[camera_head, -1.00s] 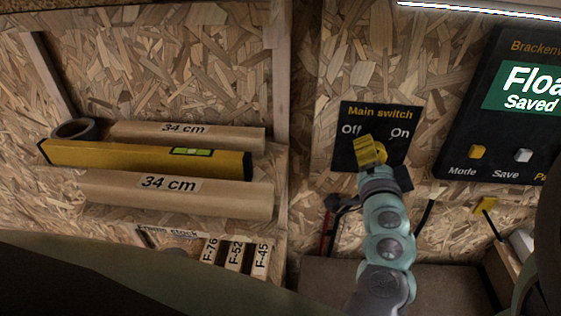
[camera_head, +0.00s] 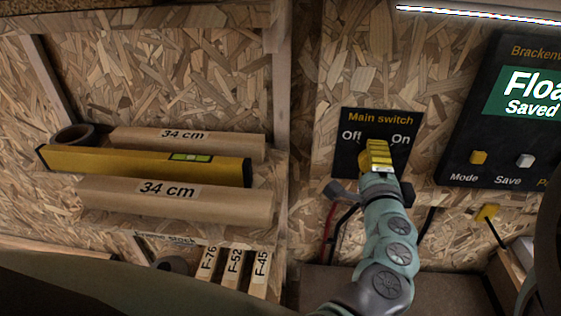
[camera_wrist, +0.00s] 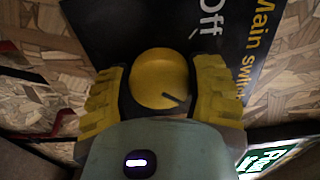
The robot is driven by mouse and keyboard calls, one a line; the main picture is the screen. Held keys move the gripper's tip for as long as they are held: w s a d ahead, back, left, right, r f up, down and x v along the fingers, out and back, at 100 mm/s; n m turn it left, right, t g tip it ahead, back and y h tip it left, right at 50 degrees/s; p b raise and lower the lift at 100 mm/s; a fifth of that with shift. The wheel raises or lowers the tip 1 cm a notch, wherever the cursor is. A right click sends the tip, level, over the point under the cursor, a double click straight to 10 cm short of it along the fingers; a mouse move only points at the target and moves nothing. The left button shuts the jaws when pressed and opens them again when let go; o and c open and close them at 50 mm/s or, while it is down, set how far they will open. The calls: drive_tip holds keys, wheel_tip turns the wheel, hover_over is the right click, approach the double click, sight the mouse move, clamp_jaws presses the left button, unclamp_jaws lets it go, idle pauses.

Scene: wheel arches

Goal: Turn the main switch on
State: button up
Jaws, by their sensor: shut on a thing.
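The main switch panel (camera_head: 347,167) is a black plate on the chipboard wall, lettered Off at left and On at right. My gripper (camera_head: 377,157) is in front of its middle and hides the knob in the head view. In the wrist view the round yellow knob (camera_wrist: 158,78) sits between the yellow finger pads of my gripper (camera_wrist: 160,88), which is shut on it. A dark mark on the knob lies at its lower right, away from the Off lettering. The On lettering is hidden in the wrist view.
A dark control box (camera_head: 500,110) with Mode and Save buttons is mounted to the right. Red and black cables (camera_head: 331,222) hang below the panel.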

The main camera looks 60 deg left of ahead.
idle(0.3)
drive_tip(key=o, duration=1.2)
drive_tip(key=shift+o, duration=0.2)
